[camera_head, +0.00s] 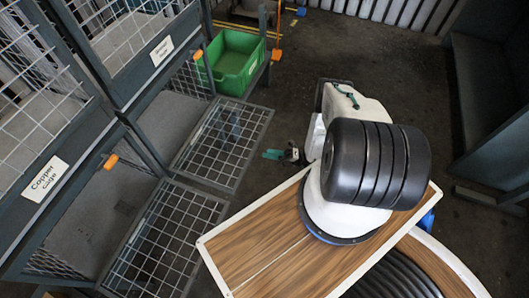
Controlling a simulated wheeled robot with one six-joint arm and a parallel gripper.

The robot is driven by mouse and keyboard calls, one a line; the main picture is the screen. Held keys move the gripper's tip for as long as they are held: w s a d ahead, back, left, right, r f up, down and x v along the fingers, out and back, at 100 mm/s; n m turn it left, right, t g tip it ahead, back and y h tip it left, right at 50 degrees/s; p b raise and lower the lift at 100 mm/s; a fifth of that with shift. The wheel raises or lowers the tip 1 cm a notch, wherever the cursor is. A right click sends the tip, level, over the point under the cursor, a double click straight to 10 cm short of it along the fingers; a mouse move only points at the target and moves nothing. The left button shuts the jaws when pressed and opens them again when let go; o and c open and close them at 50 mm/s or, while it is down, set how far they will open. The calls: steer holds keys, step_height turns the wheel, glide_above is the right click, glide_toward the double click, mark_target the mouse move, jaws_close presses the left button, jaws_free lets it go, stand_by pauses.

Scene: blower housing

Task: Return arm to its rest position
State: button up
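My arm shows right of centre in the head view, with a thick black ribbed joint over a white base and a white link behind it. The arm is folded in above my wooden-topped base. A small dark end with a teal tip, which looks like my gripper (283,155), pokes out to the left of the arm, above the floor. Most of the wrist is hidden behind the white link. The fingers are too small to tell whether they are open or shut. I see nothing held.
Grey mesh cages fill the left, one labelled "Copper Cage" (45,180). Their lower mesh doors (224,143) lie folded out toward my base. A green bin (232,66) stands at the back. A dark bench-like frame (490,100) is at right. Dark floor (300,80) between is clear.

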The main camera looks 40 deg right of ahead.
stand_by(0.6)
steer(key=s+a+n+g, duration=0.3)
steer(key=s+n+g, duration=0.1)
steer(key=n, duration=0.1)
step_height(320, 180, up, 41)
steer(key=w+d+n+g+h, duration=0.1)
steer(key=w+n+g+h, duration=0.2)
steer(key=n+g+h, duration=1.55)
steer(key=s+a+r+n+t, duration=0.4)
steer(key=s+r+n+t, duration=0.2)
steer(key=r, duration=0.6)
steer(key=s+a+r+n+t+h, duration=0.1)
steer(key=s+a+r+n+t, duration=0.3)
steer(key=s+r+n, duration=0.6)
step_height(320, 180, up, 3)
steer(key=shift+s+f+t, duration=0.1)
steer(key=shift+s+t, duration=0.55)
steer(key=shift+t, duration=0.4)
